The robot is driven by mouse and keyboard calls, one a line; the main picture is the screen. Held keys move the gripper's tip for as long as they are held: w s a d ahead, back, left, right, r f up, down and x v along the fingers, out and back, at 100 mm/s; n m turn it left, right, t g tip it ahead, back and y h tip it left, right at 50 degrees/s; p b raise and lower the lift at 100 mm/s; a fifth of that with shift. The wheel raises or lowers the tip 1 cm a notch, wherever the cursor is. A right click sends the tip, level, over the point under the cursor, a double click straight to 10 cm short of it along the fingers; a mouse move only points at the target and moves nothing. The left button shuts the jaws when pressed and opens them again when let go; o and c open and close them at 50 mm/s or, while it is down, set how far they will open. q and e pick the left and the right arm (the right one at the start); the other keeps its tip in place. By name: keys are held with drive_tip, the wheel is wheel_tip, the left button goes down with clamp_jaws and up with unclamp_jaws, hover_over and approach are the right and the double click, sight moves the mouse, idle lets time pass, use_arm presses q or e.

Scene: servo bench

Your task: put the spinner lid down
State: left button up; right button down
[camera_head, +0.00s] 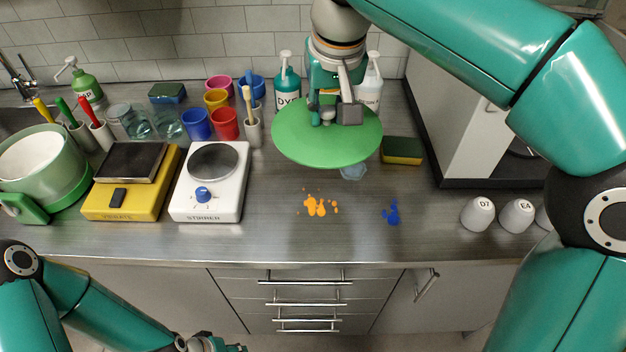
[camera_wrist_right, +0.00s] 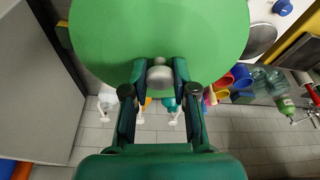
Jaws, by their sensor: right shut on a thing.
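The spinner lid (camera_head: 320,145) is a round green disc with a grey knob on top. My right gripper (camera_head: 335,113) is shut on that knob and holds the lid above the counter, in front of the dye bottle. In the right wrist view the lid (camera_wrist_right: 160,35) fills the top, with the knob between the fingers of the gripper (camera_wrist_right: 160,75). The green spinner bowl (camera_head: 45,165) with a white inside stands open at the far left of the counter. My left gripper (camera_head: 210,343) is at the bottom edge, partly cut off; its jaws are not clear.
A yellow vibrating plate (camera_head: 130,205) and a white stirrer (camera_head: 210,205) stand right of the bowl. Coloured cups (camera_head: 197,123) and bottles (camera_head: 288,80) line the back. A sponge (camera_head: 402,150) lies right of the lid. The front middle has orange (camera_head: 317,206) and blue (camera_head: 391,213) spills.

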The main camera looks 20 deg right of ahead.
drive_tip(key=shift+w+f, duration=0.15)
drive_tip(key=shift+f, duration=0.15)
drive_tip(key=b, duration=0.2)
hover_over(321, 196)
drive_tip(key=s, duration=0.1)
wheel_tip(321, 196, down, 14)
drive_tip(key=shift+s+f, duration=0.1)
drive_tip(key=shift+f, duration=0.05)
drive_tip(key=shift+a+f+b, duration=0.1)
drive_tip(key=shift+f+b, duration=0.2)
drive_tip(key=shift+f, duration=2.15)
drive_tip(key=shift+f, duration=0.15)
drive_tip(key=c, duration=0.9)
unclamp_jaws()
drive_tip(key=v, duration=1.2)
drive_tip(key=shift+p, duration=0.35)
